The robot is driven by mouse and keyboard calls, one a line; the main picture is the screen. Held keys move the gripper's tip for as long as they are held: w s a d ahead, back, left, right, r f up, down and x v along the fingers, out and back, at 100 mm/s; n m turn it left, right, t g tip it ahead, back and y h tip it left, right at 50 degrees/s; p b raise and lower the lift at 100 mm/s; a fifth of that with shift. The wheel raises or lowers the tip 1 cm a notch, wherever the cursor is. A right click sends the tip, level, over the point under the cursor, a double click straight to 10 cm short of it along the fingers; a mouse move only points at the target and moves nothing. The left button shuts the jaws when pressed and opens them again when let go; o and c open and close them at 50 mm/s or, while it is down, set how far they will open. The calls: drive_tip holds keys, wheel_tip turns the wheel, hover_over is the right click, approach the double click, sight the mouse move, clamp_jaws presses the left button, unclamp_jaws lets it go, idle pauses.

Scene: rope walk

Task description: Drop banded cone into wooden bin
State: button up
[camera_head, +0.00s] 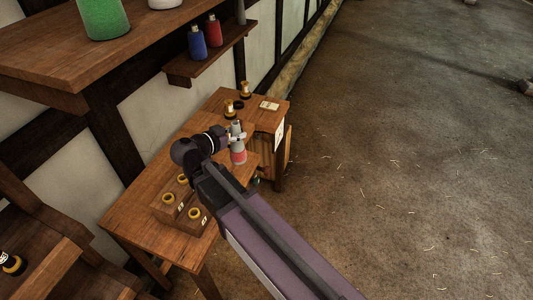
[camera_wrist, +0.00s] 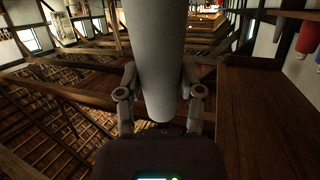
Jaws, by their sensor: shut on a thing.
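The banded cone (camera_head: 238,156) is pale grey with a red band near its lower end in the head view. My gripper (camera_head: 237,137) is shut on it and holds it above the workbench's right side. In the wrist view the cone (camera_wrist: 156,60) is a large grey shape between the two fingers of my gripper (camera_wrist: 160,100), and its band is out of sight there. A slatted wooden box shape (camera_head: 268,149) with a pale label stands just right of the cone and may be the wooden bin; its inside is hidden.
The wooden workbench (camera_head: 150,195) carries blocks with yellow rings (camera_head: 195,213) and black-and-yellow pieces (camera_head: 229,107) at its far end. A shelf (camera_head: 210,60) with blue and red bottles hangs above. The floor (camera_head: 400,150) to the right is mostly clear, with scattered straw.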

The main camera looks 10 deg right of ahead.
sight(233, 146)
drive_tip(key=shift+f+b, duration=1.75)
drive_tip(key=shift+f, duration=0.6)
drive_tip(key=shift+d, duration=0.1)
